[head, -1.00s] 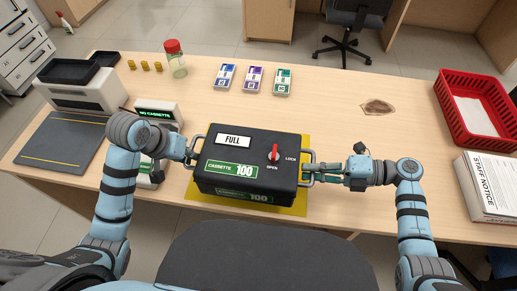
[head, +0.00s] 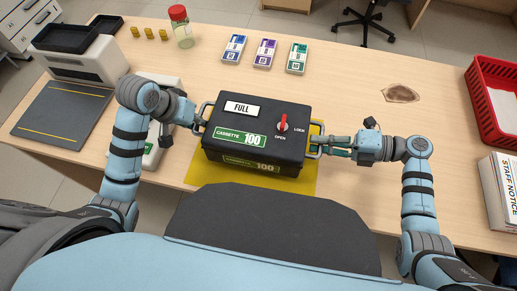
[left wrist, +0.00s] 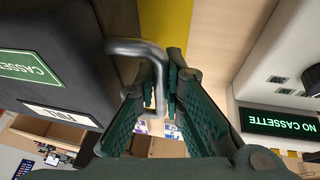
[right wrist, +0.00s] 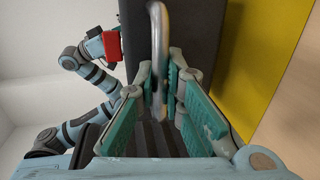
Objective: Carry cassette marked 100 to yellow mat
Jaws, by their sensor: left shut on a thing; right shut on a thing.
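The black cassette (head: 258,125) marked 100 shows a FULL label and a red knob with LOCK and OPEN beside it. It is level over the yellow mat (head: 305,183), which shows at its front and right; I cannot tell whether it touches the mat. My left gripper (head: 193,119) is shut on its left handle. In the left wrist view the fingers (left wrist: 158,95) close around this metal handle (left wrist: 140,48). My right gripper (head: 325,146) is shut on the right handle, seen between the fingers (right wrist: 160,85) in the right wrist view.
A machine with a NO CASSETTE display (left wrist: 280,122) stands left of the cassette. Three banknote packs (head: 265,53), a red-lidded jar (head: 181,27) and a brown patch (head: 401,93) lie farther back. A red basket (head: 492,105) and staff notices (head: 500,190) are at right.

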